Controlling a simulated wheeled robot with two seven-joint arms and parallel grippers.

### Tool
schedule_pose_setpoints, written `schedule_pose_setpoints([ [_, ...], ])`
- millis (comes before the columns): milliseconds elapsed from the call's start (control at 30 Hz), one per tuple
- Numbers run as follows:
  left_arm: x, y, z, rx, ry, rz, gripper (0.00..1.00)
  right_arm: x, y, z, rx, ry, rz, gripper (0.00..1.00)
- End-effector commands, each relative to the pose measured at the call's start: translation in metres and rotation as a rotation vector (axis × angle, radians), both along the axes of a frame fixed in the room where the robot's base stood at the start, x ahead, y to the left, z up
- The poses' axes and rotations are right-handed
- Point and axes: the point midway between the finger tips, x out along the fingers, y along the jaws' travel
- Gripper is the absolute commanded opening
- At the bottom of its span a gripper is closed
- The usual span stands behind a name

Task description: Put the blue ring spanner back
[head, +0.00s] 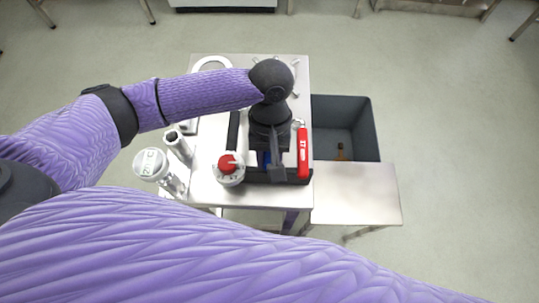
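My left gripper (274,172) points down over a black tool tray (294,178) on the steel table. A small patch of blue (264,159) shows right beside its fingers; it may be the blue ring spanner, but the gripper and wrist hide most of it. I cannot tell whether the fingers are open or closed on it. My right gripper is out of the picture.
A red tool (302,152) lies at the tray's right. A white container with a red knob (229,167), a metal cylinder (178,147) and a clear white-lidded jar (152,165) stand left. A grey bin (363,131) and a lower steel table (357,192) are at right.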

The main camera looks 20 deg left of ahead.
Motion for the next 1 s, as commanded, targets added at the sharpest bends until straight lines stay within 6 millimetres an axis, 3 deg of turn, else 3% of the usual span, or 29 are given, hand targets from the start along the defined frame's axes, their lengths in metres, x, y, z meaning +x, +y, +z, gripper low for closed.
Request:
schedule_pose_setpoints([
  [233,0.000,0.000,0.002,-0.002,-0.001,0.001,0.00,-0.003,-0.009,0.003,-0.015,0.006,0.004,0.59],
  [633,0.000,0.000,-0.009,-0.001,-0.002,-0.001,0.00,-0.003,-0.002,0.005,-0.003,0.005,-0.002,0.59],
  [667,0.000,0.000,-0.009,-0.001,-0.002,-0.001,0.34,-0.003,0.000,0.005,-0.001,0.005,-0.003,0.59],
  [800,0.000,0.000,-0.009,-0.001,-0.002,-0.001,0.64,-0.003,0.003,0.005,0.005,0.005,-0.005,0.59],
  [1000,0.000,0.000,-0.009,0.000,-0.002,0.000,0.67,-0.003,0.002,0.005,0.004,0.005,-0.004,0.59],
])
